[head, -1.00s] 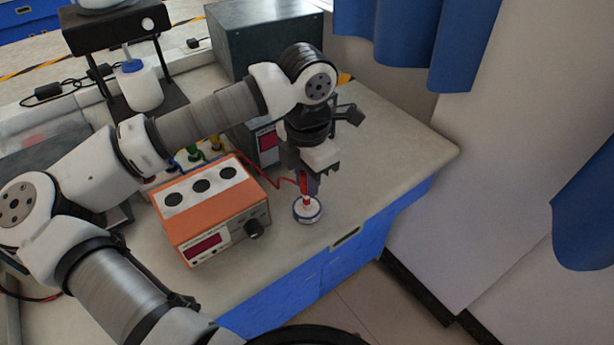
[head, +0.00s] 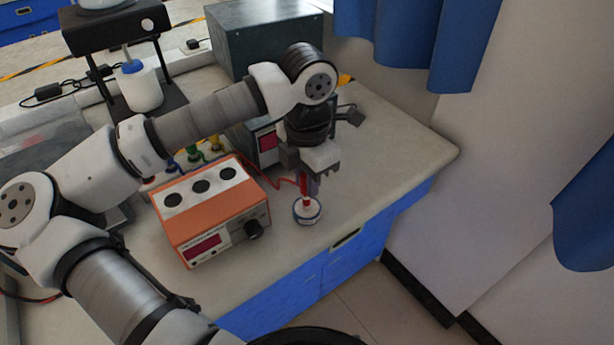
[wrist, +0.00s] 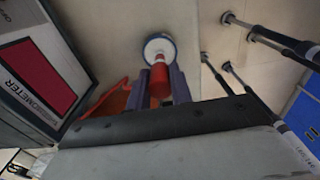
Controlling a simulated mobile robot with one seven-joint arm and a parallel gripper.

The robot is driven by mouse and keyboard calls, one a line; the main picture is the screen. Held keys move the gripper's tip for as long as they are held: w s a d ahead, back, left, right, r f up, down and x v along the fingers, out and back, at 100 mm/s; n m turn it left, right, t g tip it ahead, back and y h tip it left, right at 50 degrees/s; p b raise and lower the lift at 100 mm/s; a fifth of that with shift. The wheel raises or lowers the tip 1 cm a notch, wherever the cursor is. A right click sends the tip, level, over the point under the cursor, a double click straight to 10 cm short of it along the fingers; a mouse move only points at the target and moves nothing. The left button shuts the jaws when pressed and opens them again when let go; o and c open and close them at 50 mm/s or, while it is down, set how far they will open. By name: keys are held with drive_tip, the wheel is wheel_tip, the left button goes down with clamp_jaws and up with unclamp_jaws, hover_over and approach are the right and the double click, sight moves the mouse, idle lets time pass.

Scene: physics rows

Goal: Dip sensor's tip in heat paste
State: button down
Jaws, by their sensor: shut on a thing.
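My gripper (head: 308,187) points down over the bench and is shut on the red sensor (head: 304,202). A red cable runs left from the sensor. The heat paste (head: 307,215) is a small round white pot with a blue rim on the bench, right below the sensor. In the wrist view the red sensor (wrist: 159,78) sits between the purple-grey fingers of my gripper (wrist: 160,88), and its lower end overlaps the white middle of the paste pot (wrist: 159,42). The tip itself is hidden, so I cannot tell how deep it reaches.
An orange box with three dark round wells (head: 212,211) stands just left of the pot. A dark meter with a red display (head: 266,143) stands behind. The bench's front edge (head: 372,217) is close on the right. Dark rods (wrist: 270,36) show beside my gripper in the wrist view.

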drive_tip(key=shift+r+p, duration=1.55)
drive_tip(key=shift+r, duration=1.95)
drive_tip(key=shift+s+f, duration=0.1)
